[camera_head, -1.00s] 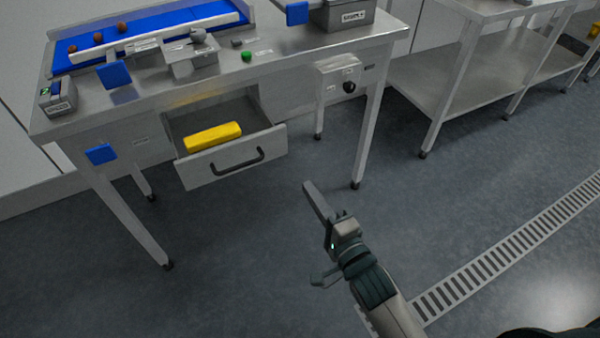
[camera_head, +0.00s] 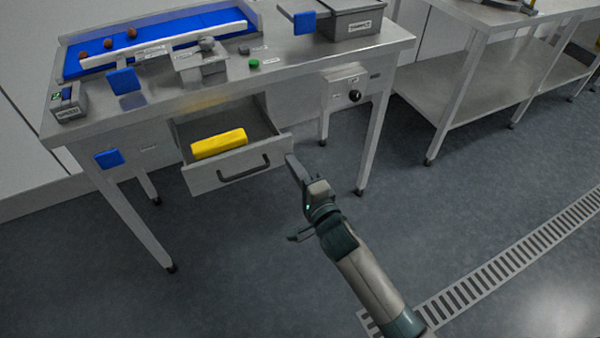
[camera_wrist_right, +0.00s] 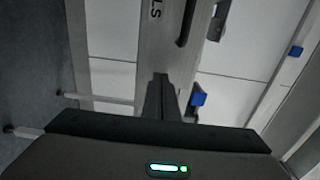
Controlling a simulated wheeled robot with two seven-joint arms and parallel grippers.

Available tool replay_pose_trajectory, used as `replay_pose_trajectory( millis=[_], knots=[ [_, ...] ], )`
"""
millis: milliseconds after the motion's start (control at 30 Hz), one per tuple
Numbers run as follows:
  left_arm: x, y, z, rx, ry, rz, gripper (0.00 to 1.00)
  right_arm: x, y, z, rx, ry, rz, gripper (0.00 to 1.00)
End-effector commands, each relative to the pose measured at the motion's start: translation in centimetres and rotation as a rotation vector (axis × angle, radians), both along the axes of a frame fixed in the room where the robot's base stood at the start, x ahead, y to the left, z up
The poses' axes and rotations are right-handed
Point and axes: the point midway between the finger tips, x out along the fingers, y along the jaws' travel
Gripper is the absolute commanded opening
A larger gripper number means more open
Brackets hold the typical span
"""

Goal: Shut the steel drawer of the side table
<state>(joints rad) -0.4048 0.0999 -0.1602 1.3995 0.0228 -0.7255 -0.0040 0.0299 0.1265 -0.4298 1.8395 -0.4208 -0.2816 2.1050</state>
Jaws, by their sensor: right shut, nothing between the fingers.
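The steel drawer (camera_head: 205,180) of the side table (camera_head: 335,55) is pulled out, with a dark bar handle (camera_head: 243,169) on its front. A yellow block (camera_head: 219,143) lies inside it. My right gripper (camera_head: 291,160) is shut and empty, its fingertips close to the right end of the drawer front; I cannot tell whether they touch. In the right wrist view the shut fingers (camera_wrist_right: 159,80) point at the drawer front (camera_wrist_right: 155,45), and part of the handle (camera_wrist_right: 186,22) shows at the top. My left gripper is not in view.
A blue conveyor (camera_head: 195,22) with several brown dates (camera_head: 108,44), a green button (camera_head: 254,64) and a grey bin (camera_head: 350,22) are on the table top. A control box with a black knob (camera_head: 354,96) hangs right of the drawer. The floor in front is clear.

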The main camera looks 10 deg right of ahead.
Motion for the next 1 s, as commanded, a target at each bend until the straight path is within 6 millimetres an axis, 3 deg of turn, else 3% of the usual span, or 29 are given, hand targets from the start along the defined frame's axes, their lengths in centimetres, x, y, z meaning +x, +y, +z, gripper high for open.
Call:
replay_pose_trajectory(
  millis=[267,667,867,1000],
  knots=[
    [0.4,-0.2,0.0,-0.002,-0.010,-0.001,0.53,0.8,0.3,0.0,0.000,0.000,0.000,0.00],
    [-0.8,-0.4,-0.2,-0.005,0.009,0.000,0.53,1.1,0.4,0.0,0.001,-0.001,0.000,0.00],
    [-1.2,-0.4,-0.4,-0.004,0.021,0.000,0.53,2.9,0.9,0.0,0.003,-0.001,-0.001,0.00],
    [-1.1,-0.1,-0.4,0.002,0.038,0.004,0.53,5.2,1.6,0.0,0.004,-0.003,-0.002,0.00]
  ],
)
